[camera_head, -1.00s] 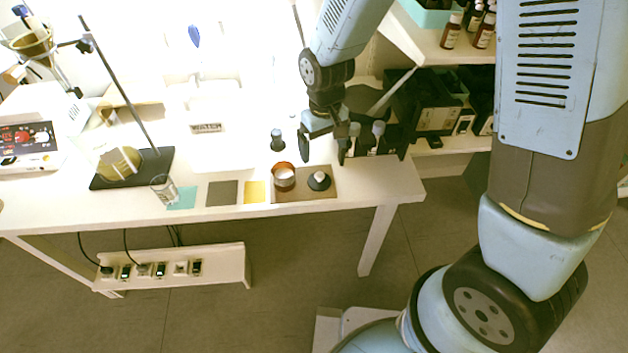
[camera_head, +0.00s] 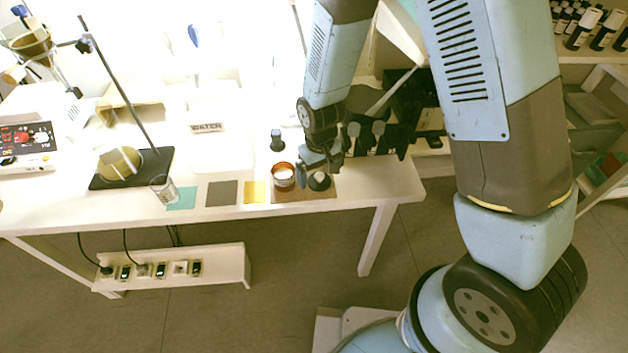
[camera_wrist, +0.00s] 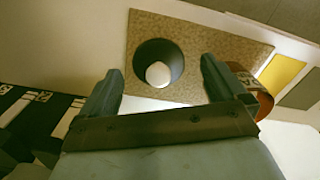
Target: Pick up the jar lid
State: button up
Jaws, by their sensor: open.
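The jar lid (camera_head: 319,182) is a dark round piece with a pale centre. It lies on a brown mat (camera_head: 290,196) at the table's front edge, right of an amber jar (camera_head: 283,177). My gripper (camera_head: 318,170) is low over the lid and partly hides it in the head view. In the wrist view the lid (camera_wrist: 158,62) shows between the two open fingers (camera_wrist: 161,68), which do not visibly touch it. The amber jar (camera_wrist: 262,97) is partly hidden behind the right finger there.
A small dark-capped bottle (camera_head: 277,140) stands behind the jar. Yellow (camera_head: 254,192), grey (camera_head: 222,193) and teal squares lie to the left, with a glass beaker (camera_head: 164,188) beyond.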

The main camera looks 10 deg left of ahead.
jog(key=shift+f, duration=0.7)
jog(key=c, duration=1.2)
